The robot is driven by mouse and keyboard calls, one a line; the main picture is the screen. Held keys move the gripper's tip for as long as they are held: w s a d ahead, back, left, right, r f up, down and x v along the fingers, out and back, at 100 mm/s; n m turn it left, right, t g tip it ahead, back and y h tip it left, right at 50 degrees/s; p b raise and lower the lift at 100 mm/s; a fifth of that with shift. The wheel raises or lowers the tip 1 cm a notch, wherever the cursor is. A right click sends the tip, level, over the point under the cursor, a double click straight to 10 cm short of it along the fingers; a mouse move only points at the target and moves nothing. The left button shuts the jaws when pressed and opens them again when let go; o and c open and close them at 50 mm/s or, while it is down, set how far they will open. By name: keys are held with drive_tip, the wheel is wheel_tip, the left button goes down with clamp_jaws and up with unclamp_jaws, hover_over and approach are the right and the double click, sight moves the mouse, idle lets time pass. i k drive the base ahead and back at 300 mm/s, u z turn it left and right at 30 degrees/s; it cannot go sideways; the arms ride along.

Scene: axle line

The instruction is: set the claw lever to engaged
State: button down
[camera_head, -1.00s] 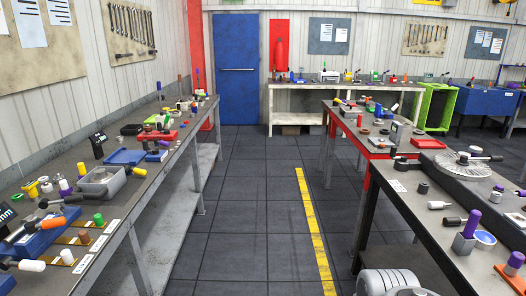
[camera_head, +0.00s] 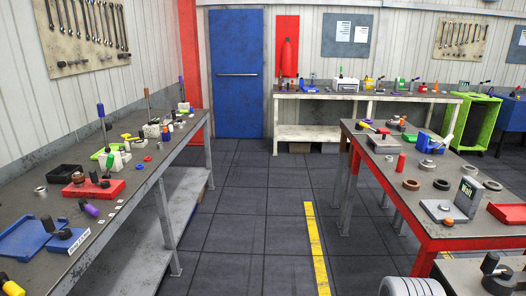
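I cannot tell which of the small devices is the claw lever, and no claw label is readable. A black knobbed device (camera_head: 497,272) stands on the near right bench at the bottom right edge. A blue device (camera_head: 432,142) with a slanted light handle is on the red-framed table. On the left bench, a blue block with a black knob (camera_head: 67,238) has a small label at its front, too small to read. My gripper is not in view; a grey ribbed part, likely of my own arm, shows at the bottom.
The left bench (camera_head: 20,206) and the red-framed table (camera_head: 412,231) flank a clear aisle with a yellow floor stripe (camera_head: 316,245). A small screen reading "Wait" (camera_head: 468,193) stands on the table. A back bench (camera_head: 303,95), blue door (camera_head: 236,75) and green cart (camera_head: 473,120) lie ahead.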

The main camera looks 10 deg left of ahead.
sight(111, 157)
drive_tip(key=u, duration=0.3)
drive_tip(key=i, duration=1.75)
drive_tip(key=u, duration=1.55)
drive_tip(key=i, duration=1.15)
drive_tip(key=u, duration=1.25)
drive_tip(key=i, duration=0.45)
drive_tip(key=u, duration=0.05)
